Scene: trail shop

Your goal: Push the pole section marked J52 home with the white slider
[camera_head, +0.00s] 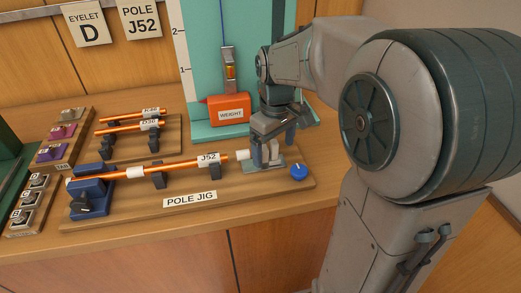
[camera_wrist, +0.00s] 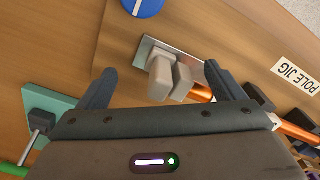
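The orange pole section marked J52 (camera_head: 185,163) lies along the pole jig (camera_head: 240,192) on dark supports. A white collar (camera_head: 136,172) shows on the orange pole line to its left. The white slider (camera_head: 273,152), two pale upright blocks on a grey metal plate, stands at the section's right end. A white piece sits between them; I cannot tell which it belongs to. In the wrist view the slider (camera_wrist: 160,78) stands between my gripper's spread fingers (camera_wrist: 160,70), with space on both sides. My gripper (camera_head: 272,138) is open above the slider; contact is not visible.
A blue clamp (camera_head: 90,197) holds the left end of the pole line. A blue knob (camera_head: 298,172) is on the jig's right end. An orange weight (camera_head: 229,109) hangs against a teal board (camera_head: 205,45) behind. Other labelled poles (camera_head: 130,128) rest on a rack at back left.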

